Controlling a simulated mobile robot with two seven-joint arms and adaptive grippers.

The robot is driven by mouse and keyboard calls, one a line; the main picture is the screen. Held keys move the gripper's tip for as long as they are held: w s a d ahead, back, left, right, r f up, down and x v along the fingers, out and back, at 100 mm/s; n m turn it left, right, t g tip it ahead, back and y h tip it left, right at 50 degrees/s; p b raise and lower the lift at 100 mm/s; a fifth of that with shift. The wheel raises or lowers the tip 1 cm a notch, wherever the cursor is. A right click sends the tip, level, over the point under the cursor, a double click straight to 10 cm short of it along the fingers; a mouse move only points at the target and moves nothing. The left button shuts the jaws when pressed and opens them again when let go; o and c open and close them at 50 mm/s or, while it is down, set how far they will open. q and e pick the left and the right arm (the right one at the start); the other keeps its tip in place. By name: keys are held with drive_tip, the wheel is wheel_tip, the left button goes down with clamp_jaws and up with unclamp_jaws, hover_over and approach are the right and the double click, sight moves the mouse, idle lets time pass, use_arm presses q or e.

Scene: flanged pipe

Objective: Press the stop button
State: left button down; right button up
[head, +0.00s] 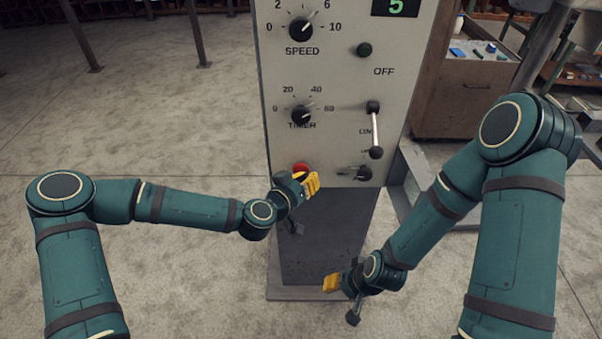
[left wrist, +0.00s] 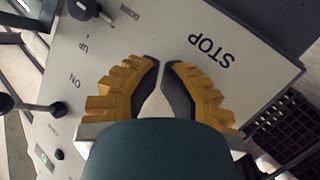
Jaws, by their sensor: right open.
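The red stop button (head: 301,168) is low on the front of the pale control panel (head: 340,80). My left gripper (head: 312,184) is just in front of and below it in the head view, partly covering it. Whether they touch cannot be told. In the left wrist view the left gripper's yellow-and-black fingers (left wrist: 161,66) have their tips close together, with a narrow gap. The STOP label (left wrist: 210,51) is just beyond them, and the button is not visible there. My right gripper (head: 331,283) is open and empty, low in front of the panel's dark base.
The panel also carries the speed knob (head: 301,28), timer knob (head: 301,115), green button (head: 364,50), a lever (head: 375,130) and a small lower switch (head: 357,174). A brown cabinet (head: 465,90) stands behind at right. The concrete floor is clear at left.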

use_arm(q)
drive_tip(key=shift+s, duration=1)
drive_tip(key=s, duration=0.5)
idle(0.4)
drive_tip(key=s+a+f+g+y, duration=0.25)
drive_tip(key=s+f+g, duration=0.55)
drive_tip(key=f, duration=0.5)
drive_tip(key=s+a+f+n+g+y, duration=0.2)
drive_tip(key=s+a+f, duration=0.3)
drive_tip(key=a, duration=0.4)
drive_tip(key=shift+s+a+n+b, duration=0.2)
drive_tip(key=shift+s+n+b, duration=0.25)
drive_tip(key=shift+s+n, duration=0.4)
